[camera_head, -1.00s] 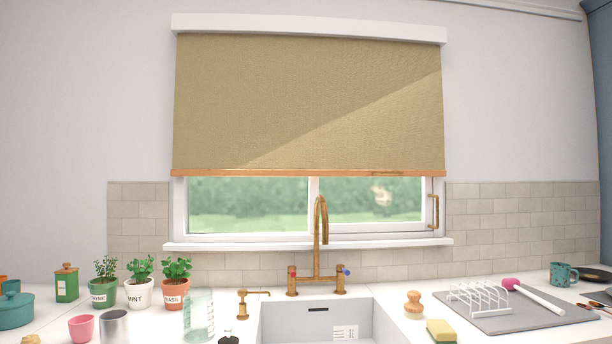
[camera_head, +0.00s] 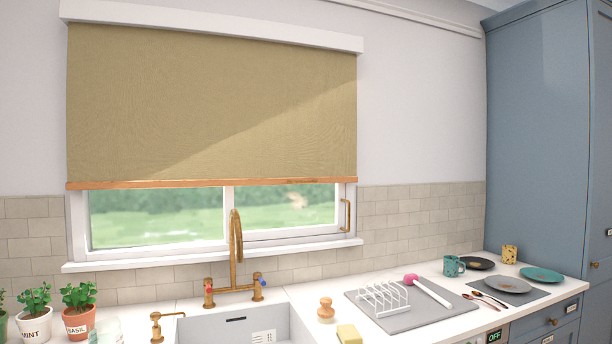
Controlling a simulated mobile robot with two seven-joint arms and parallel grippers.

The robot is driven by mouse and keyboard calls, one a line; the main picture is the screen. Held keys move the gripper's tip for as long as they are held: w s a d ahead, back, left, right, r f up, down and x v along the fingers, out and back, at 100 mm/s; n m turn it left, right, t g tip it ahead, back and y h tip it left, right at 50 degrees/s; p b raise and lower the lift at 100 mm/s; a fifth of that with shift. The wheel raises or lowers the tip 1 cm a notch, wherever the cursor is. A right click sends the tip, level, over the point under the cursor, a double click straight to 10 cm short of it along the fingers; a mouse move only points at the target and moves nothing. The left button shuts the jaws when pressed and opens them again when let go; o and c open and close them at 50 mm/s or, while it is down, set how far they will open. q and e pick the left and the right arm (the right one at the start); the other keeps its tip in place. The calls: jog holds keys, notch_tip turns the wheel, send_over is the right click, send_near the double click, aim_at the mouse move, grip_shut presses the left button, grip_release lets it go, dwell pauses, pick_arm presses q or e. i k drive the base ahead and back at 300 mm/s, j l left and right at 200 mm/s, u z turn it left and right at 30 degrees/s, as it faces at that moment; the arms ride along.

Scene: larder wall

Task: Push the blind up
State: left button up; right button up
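The olive-tan roller blind (camera_head: 210,105) hangs from a white headbox (camera_head: 215,22) over the window. It covers roughly the upper two thirds of the window opening. Its wooden bottom bar (camera_head: 215,183) runs almost level across the window, above the sill. Window glass (camera_head: 155,215) with greenery behind it shows below the bar. Neither of my grippers is in view, and nothing touches the blind.
A brass tap (camera_head: 236,250) rises from the sink (camera_head: 230,328) in front of the window. Potted herbs (camera_head: 78,308) stand at the left. A toast rack (camera_head: 383,298) sits on a grey mat at the right. A tall blue cabinet (camera_head: 540,140) borders the counter's right end.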

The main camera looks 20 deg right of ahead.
aim_at(98, 185)
jog(key=i+l+z, duration=0.1)
jog(key=i+l, duration=0.2)
jog(key=l, duration=0.25)
jog(key=i+l+z, duration=0.1)
jog(key=i+l, duration=0.25)
jog(key=l, duration=0.15)
jog(key=i+l+z, duration=0.1)
jog(key=i+l, duration=0.25)
jog(key=l, duration=0.15)
